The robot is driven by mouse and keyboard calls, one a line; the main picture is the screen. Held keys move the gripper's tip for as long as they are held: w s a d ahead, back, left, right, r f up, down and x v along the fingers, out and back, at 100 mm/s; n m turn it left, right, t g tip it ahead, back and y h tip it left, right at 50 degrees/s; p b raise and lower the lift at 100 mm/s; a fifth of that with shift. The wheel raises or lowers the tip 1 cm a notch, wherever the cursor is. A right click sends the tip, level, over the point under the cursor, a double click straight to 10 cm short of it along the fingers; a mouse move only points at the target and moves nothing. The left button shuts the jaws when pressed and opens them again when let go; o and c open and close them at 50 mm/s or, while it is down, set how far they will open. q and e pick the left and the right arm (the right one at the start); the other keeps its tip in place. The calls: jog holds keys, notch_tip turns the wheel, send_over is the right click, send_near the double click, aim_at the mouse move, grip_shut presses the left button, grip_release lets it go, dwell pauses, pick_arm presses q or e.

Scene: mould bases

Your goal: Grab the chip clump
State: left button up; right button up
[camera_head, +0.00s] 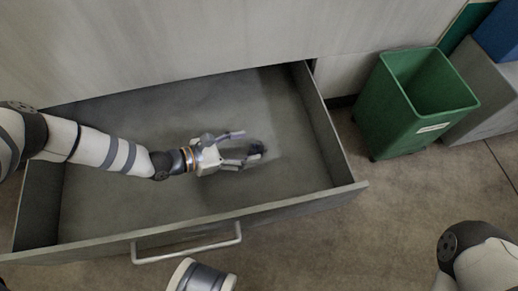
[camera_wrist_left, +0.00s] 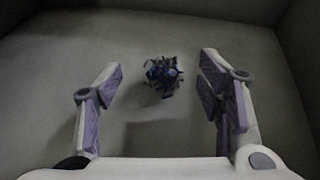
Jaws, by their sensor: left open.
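The chip clump is a small, dark, tangled lump with bluish bits. In the head view the chip clump (camera_head: 257,149) lies in the open grey drawer (camera_head: 110,113), right of the middle. My left gripper (camera_head: 250,148) reaches into the drawer from the left and is open, its fingertips close to the clump. In the left wrist view the chip clump (camera_wrist_left: 163,74) shows ahead, between the lines of the two spread fingers of my left gripper (camera_wrist_left: 160,90). A gap is visible on both sides, and nothing is held. My right gripper is not in view.
A green bin (camera_head: 400,105) stands open on the floor right of the drawer. Grey and blue boxes (camera_head: 490,85) stand beyond it. The drawer's front wall and handle (camera_head: 188,245) are nearest me. The drawer floor around the clump is clear.

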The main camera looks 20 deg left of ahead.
aim_at(256, 147)
pick_arm(q)
jog(key=b+x, duration=0.1)
jog(key=x, duration=0.1)
jog(key=b+x, duration=0.1)
jog(key=x, duration=0.1)
jog(key=shift+d+f, duration=0.35)
jog(key=shift+f, duration=0.05)
jog(key=shift+w, duration=0.1)
jog(key=shift+r, duration=0.15)
jog(key=c, duration=1.2)
